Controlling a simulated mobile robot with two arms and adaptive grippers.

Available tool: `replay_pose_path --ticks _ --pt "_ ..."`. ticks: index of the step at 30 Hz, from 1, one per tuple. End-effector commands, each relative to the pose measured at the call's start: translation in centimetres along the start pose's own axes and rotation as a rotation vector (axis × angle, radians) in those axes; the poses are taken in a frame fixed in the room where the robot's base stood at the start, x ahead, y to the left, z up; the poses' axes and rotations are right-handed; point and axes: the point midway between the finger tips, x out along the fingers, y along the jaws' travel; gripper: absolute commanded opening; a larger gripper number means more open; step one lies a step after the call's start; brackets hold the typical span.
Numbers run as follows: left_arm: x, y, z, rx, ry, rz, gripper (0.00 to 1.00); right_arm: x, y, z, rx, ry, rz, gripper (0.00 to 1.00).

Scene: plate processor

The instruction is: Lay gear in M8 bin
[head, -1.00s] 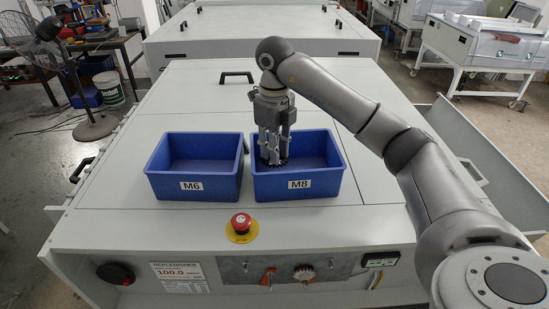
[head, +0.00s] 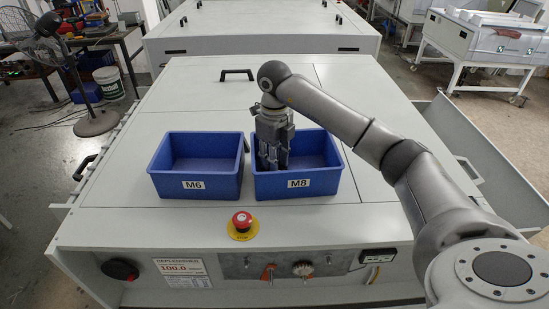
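The blue M8 bin (head: 325,182) stands on the machine's top, its white label facing me. My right gripper (head: 273,164) points down inside the left part of this bin, its fingertips low, near the bin floor. I cannot make out the gear; the fingers and the bin's front wall hide that spot. The fingers look close together, but I cannot tell whether they are open or shut. My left gripper is out of view.
The blue M6 bin (head: 196,162) stands just left of the M8 bin and looks empty. A red emergency stop button (head: 242,221) sits in front, between the bins. A black handle (head: 237,73) rises behind them. The top around the bins is clear.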

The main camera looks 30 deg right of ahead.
Motion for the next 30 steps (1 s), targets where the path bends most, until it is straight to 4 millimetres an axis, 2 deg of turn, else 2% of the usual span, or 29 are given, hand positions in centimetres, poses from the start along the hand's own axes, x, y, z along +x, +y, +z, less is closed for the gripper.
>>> replay_pose_path --ticks 11,13,17,21,30 --pt "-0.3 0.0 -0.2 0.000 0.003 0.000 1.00 -0.4 0.0 0.0 0.000 0.001 0.001 0.29" --pt "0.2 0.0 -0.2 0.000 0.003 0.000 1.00 -0.7 0.0 0.1 0.000 -0.002 0.000 0.29" --pt "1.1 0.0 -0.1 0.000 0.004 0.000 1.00 -2.5 0.0 0.1 0.000 -0.005 -0.001 0.29" --pt "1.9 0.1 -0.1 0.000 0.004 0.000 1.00 -5.1 0.0 0.1 0.000 -0.005 -0.001 0.29" --pt "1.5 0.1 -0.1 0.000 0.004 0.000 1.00 -9.6 -0.1 0.1 0.001 -0.003 -0.002 0.29"
